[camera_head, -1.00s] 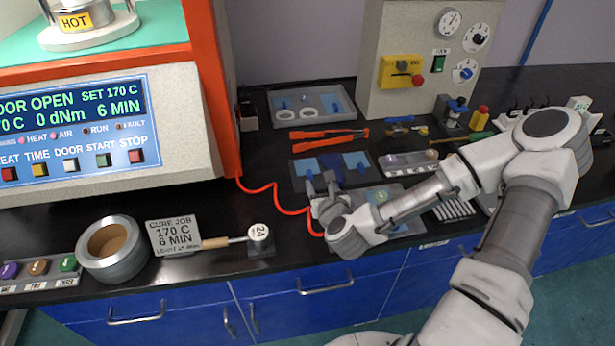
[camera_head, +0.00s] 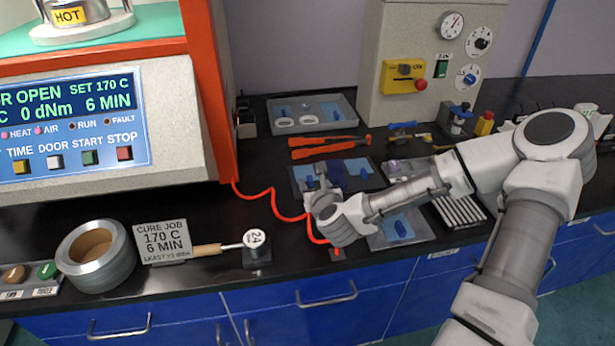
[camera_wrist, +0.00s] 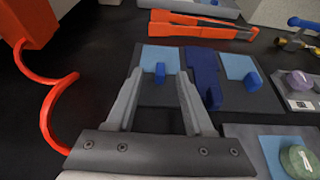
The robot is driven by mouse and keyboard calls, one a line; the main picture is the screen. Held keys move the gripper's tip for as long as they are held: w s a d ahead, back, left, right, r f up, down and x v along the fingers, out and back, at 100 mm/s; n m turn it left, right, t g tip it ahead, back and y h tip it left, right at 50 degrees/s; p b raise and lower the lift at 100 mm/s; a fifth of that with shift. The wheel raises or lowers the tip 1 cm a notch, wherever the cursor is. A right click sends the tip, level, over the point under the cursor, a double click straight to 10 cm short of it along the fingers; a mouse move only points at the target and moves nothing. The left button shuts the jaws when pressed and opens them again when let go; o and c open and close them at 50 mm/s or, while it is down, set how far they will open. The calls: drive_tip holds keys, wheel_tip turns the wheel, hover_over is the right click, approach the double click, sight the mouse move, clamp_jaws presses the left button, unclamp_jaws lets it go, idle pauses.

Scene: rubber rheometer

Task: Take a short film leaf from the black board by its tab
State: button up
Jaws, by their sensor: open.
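The black board (camera_wrist: 150,92) lies flat on the bench and also shows in the head view (camera_head: 296,186). On it are a short light-blue film leaf (camera_wrist: 152,54) at left with a small blue tab (camera_wrist: 160,72), a longer dark-blue leaf (camera_wrist: 203,70) in the middle, and another light-blue leaf (camera_wrist: 236,64) at right with its own blue tab (camera_wrist: 252,79). My gripper (camera_wrist: 158,78) is open and empty. In the wrist view its fingers stand either side of the left leaf's tab. The gap in height cannot be told. In the head view my gripper (camera_head: 318,184) partly hides that leaf.
Orange-handled tongs (camera_wrist: 200,24) lie behind the board. A grey plate (camera_wrist: 270,145) with a green-topped piece (camera_wrist: 299,160) is at front right. A red cord (camera_wrist: 46,110) loops at left beside the orange machine frame (camera_head: 207,90). A shallow tray (camera_head: 312,106) with white rings stands further back.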

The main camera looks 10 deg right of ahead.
sight(310, 177)
drive_tip(key=x, duration=0.4)
drive_tip(key=shift+w+b, duration=0.15)
drive_tip(key=shift+b, duration=0.2)
drive_tip(key=shift+c, duration=0.3)
clamp_jaws()
